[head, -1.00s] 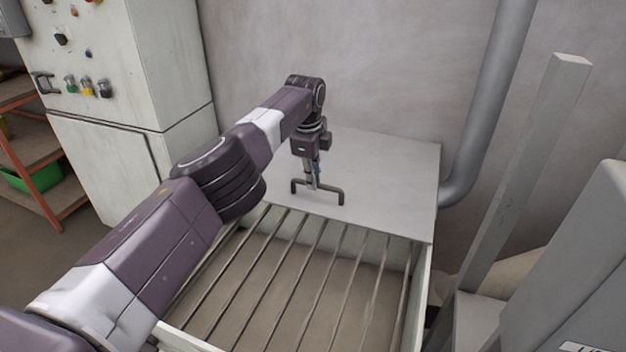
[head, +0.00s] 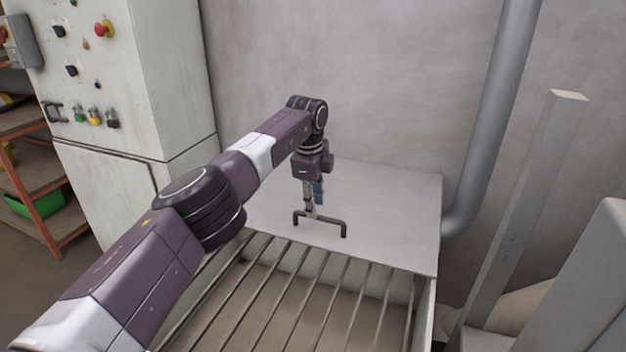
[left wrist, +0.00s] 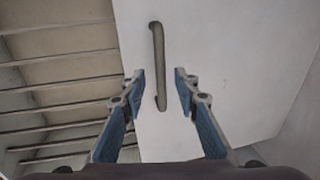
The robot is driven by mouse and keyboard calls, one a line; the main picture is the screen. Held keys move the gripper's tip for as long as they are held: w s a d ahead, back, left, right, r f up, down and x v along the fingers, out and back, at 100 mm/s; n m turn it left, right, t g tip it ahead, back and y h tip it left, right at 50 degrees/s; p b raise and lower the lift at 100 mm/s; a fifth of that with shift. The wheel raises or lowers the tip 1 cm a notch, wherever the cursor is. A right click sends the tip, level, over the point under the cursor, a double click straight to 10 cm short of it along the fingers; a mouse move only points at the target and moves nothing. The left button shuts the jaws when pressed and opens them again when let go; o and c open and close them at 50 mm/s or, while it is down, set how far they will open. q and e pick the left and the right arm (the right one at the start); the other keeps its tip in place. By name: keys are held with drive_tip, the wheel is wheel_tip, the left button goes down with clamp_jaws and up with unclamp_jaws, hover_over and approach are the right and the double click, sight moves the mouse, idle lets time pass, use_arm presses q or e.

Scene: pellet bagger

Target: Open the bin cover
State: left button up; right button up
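The bin cover (head: 390,215) is a flat pale grey plate over the back of the bin, with a dark bar handle (head: 343,232) near its front edge. The cover (left wrist: 225,60) and handle (left wrist: 157,50) also show in the left wrist view. My left gripper (head: 310,211) points down at the handle. In the left wrist view, its blue fingers (left wrist: 160,75) are apart, one on each side of the handle's near part, with gaps showing. My right gripper is not in view.
The bin's front part lies under a barred grate (head: 290,305). A control cabinet (head: 165,70) stands at the left. A grey pipe (head: 495,120) and a slanted post (head: 530,210) stand at the right. A wall is behind the cover.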

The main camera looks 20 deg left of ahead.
use_arm(q)
wheel_tip(320, 180, up, 9)
drive_tip(key=s, duration=0.1)
drive_tip(key=shift+s, duration=0.3)
drive_tip(key=shift+f, duration=0.1)
